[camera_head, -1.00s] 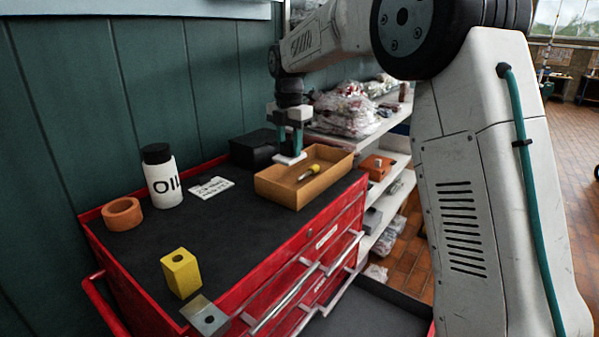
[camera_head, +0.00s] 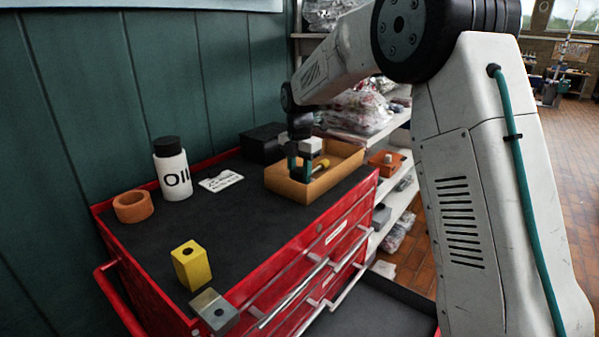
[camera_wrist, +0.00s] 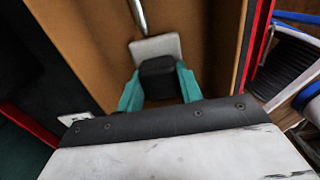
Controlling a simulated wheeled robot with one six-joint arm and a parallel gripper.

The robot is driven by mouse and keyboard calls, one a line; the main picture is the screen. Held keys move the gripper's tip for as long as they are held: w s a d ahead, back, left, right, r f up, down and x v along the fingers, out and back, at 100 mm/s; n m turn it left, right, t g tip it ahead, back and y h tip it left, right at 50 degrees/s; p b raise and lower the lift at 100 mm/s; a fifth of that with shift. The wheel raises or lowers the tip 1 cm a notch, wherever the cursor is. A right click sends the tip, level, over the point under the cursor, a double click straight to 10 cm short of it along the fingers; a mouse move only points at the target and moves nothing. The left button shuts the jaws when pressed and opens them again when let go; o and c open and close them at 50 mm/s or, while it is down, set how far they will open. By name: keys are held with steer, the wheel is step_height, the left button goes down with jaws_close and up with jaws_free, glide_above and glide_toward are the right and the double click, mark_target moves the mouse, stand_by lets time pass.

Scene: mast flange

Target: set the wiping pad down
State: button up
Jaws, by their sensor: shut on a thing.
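My gripper (camera_head: 299,172) is inside the outline of the tan tray (camera_head: 345,171) on the red tool chest, at its left part. In the wrist view my gripper's teal fingers (camera_wrist: 160,80) are shut on the black grip of the wiping pad (camera_wrist: 155,46). The pad's pale, flat base shows beyond the grip, over the tray's brown floor. I cannot tell whether the base touches the floor. In the head view the fingers and tray wall hide the pad.
A black box (camera_head: 262,144) stands behind the tray. A white label card (camera_head: 220,181), an oil bottle (camera_head: 172,172), an orange ring (camera_head: 133,206), a yellow block (camera_head: 191,265) and a metal block (camera_head: 214,311) are on the dark chest top (camera_head: 245,225). Its middle is clear.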

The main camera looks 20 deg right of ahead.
mark_target(300, 170)
steer(key=shift+f, duration=0.1)
steer(key=o, duration=1)
steer(key=shift+c, duration=0.2)
step_height(300, 170, up, 12)
steer(key=s+d+r+m, duration=0.1)
steer(key=s+r+m, duration=0.4)
steer(key=s, duration=0.5)
steer(key=s+f+m, duration=0.3)
steer(key=s+m, duration=0.3)
steer(key=s, duration=0.5)
steer(key=s+d+f+m+t, duration=0.1)
steer(key=s+f+m, duration=0.2)
steer(key=s+m, duration=0.4)
steer(key=s+d+f+m, duration=0.1)
steer(key=s+f+m, duration=0.3)
steer(key=s, duration=1.2)
steer(key=m, duration=0.2)
steer(key=shift+m, duration=0.4)
